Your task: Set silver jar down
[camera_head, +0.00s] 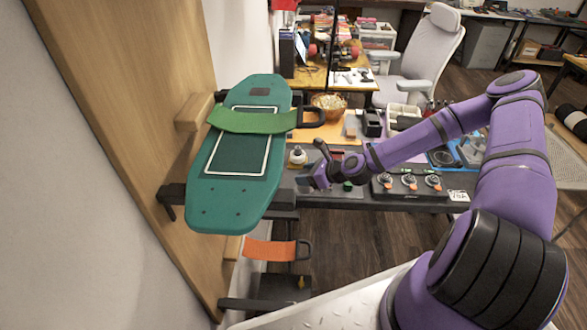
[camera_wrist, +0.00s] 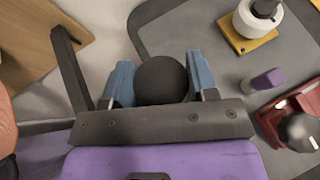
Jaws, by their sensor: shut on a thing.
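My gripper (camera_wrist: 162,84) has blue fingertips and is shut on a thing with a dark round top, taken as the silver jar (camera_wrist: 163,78). Only that top shows between the fingers; no silver surface is visible, and the lower part is hidden. In the head view my gripper (camera_head: 306,184) is at the left end of the dark workbench (camera_head: 380,201), close to the green board. The wrist view shows the grey bench surface (camera_wrist: 195,32) beyond the fingers. I cannot tell whether the jar touches it.
A white jar with a black top (camera_wrist: 262,18) stands on a yellow base, also in the head view (camera_head: 297,156). A small purple-and-grey piece (camera_wrist: 264,82) and a red holder (camera_wrist: 300,103) lie to the right. The green board (camera_head: 231,180) stands left.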

